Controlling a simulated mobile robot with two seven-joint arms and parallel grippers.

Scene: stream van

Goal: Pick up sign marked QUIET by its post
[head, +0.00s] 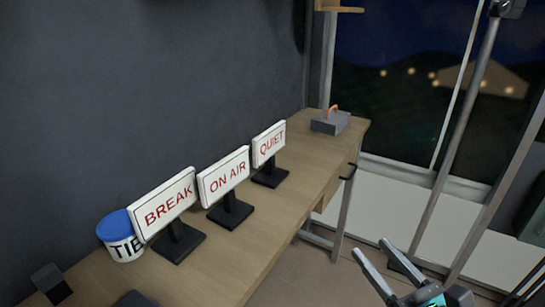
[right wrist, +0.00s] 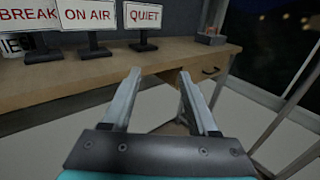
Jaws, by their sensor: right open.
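The sign marked QUIET (head: 269,144) is a white board with red letters on a short black post and square black base (head: 270,175). It stands upright on the wooden bench, rightmost of three signs. In the right wrist view the QUIET sign (right wrist: 144,16) shows at the top, beyond the fingers. My right gripper (head: 375,255) is at the lower right of the head view, off the bench's front edge and apart from the sign. Its fingers are spread and empty, and they also show in the right wrist view (right wrist: 159,85). My left gripper is out of view.
The ON AIR sign (head: 224,176) and BREAK sign (head: 164,205) stand left of QUIET on the bench (head: 262,238). A tub with a blue lid (head: 117,228) is beside BREAK. A grey box (head: 330,122) sits at the far end. A black drawer handle (head: 348,170) juts from the front.

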